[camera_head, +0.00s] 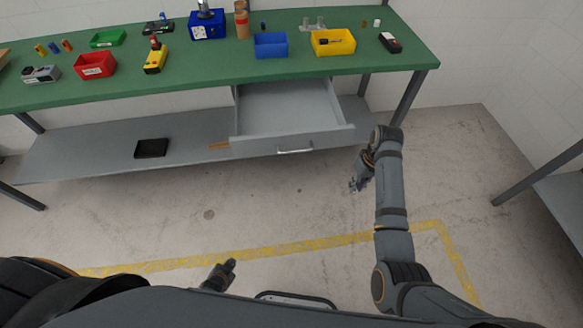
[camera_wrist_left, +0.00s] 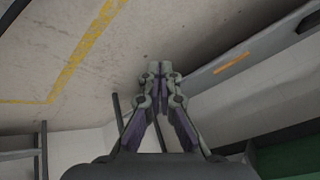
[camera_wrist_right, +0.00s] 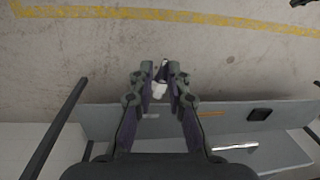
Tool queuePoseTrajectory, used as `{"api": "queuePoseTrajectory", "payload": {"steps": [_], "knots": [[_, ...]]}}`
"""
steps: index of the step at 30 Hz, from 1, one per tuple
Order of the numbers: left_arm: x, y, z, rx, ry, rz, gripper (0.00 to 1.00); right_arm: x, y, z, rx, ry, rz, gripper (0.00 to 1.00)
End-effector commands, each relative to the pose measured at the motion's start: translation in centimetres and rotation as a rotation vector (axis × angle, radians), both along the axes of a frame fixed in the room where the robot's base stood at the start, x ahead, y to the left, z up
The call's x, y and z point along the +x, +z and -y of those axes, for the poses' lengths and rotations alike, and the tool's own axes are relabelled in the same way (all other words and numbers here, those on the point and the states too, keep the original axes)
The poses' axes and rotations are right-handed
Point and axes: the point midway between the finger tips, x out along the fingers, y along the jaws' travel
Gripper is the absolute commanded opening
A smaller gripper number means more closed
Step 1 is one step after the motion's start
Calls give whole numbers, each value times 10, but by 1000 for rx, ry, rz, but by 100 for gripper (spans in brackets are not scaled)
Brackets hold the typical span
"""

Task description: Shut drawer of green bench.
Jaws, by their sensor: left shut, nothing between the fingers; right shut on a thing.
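The green bench (camera_head: 200,68) stands against the wall. Its grey drawer (camera_head: 290,104) is pulled open and looks empty, with a pale bar handle (camera_head: 295,151) on its front. The handle also shows in the right wrist view (camera_wrist_right: 235,147). My right gripper (camera_head: 357,186) is to the right of the drawer front and apart from it. In the right wrist view its fingers (camera_wrist_right: 160,72) are shut on a small white-and-dark object (camera_wrist_right: 159,88), which I cannot identify. My left gripper (camera_head: 222,275) is low near my body, away from the bench; its fingers (camera_wrist_left: 160,76) are shut and empty.
The bench top holds a red bin (camera_head: 95,65), blue bin (camera_head: 270,45), yellow bin (camera_head: 333,42) and several tools. A black box (camera_head: 151,148) lies on the lower shelf (camera_head: 90,150). Bare floor lies before the drawer. Another table (camera_head: 560,185) stands at the right.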

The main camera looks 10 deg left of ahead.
Motion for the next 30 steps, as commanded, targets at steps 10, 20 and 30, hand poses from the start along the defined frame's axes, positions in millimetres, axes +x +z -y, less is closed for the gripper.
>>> {"api": "queuePoseTrajectory", "payload": {"steps": [10,20,30], "knots": [[134,70,45,252,-423,507,0,0,-80,1,-1,0,0,0],[186,192,108,653,-804,1016,0,0,-152,1,-1,0,0,0],[179,256,140,897,-961,1236,0,0,-176,1,-1,0,0,0]]}}
